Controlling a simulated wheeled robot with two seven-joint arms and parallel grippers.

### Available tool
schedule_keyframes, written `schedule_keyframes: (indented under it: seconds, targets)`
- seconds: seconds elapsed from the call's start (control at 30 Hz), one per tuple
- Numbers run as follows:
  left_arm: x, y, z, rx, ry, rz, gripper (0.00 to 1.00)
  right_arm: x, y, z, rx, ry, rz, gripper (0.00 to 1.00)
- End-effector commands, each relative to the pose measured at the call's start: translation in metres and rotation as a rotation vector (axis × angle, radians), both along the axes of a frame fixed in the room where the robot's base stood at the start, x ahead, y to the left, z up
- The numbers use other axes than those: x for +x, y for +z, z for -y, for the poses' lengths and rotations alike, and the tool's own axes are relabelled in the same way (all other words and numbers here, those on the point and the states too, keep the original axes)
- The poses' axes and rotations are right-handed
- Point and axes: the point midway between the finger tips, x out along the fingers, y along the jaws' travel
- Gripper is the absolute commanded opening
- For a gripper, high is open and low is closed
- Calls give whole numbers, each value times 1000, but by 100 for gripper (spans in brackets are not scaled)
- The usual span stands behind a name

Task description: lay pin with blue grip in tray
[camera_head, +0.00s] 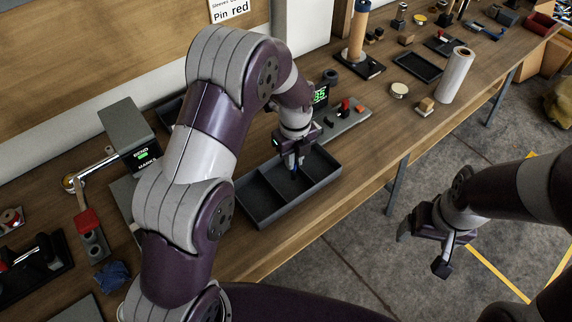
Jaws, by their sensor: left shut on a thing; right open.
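The dark grey tray (258,205) lies near the front edge of the bench and is split into compartments by low walls. My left gripper (293,163) points down over the tray's middle part and is shut. A small bit of blue, the pin with blue grip (294,170), shows between its fingertips. The rest of the pin is hidden by the fingers, and I cannot tell whether it touches the tray floor. My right gripper (424,242) is open and empty, out over the floor beyond the bench edge.
A box with a green readout (130,132) is at left. A white roll (455,75) stands further right. The tray's left compartment looks empty.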

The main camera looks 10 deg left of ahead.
Motion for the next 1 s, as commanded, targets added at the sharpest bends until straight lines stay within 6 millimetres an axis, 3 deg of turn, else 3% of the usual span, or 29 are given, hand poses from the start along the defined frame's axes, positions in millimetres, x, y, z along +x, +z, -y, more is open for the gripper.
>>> schedule_keyframes:
  seconds: [0.13, 0.4, 0.8, 0.83, 0.87, 0.9, 1.0]
  targets:
    - [14, -14, -20, 0, 2, -1, 0, 0, 6, 0, 0, 0, 0, 85]
    - [17, -53, -24, 1, 1, -2, 0, 0, 15, 0, 0, 0, 0, 85]
    - [17, -63, -24, 0, 2, 0, 0, 0, 11, 0, 0, 0, 0, 85]
    - [17, -61, -24, 0, 2, 0, 25, 0, 12, 0, 0, 0, -1, 85]
    - [17, -61, -24, 0, 2, 0, 35, 0, 12, 0, 0, 0, -1, 85]
    - [17, -61, -24, 0, 2, 0, 41, 0, 12, 0, 0, 0, -1, 85]
    - [17, -61, -24, 0, 2, 0, 41, 0, 12, 0, 0, 0, 0, 85]
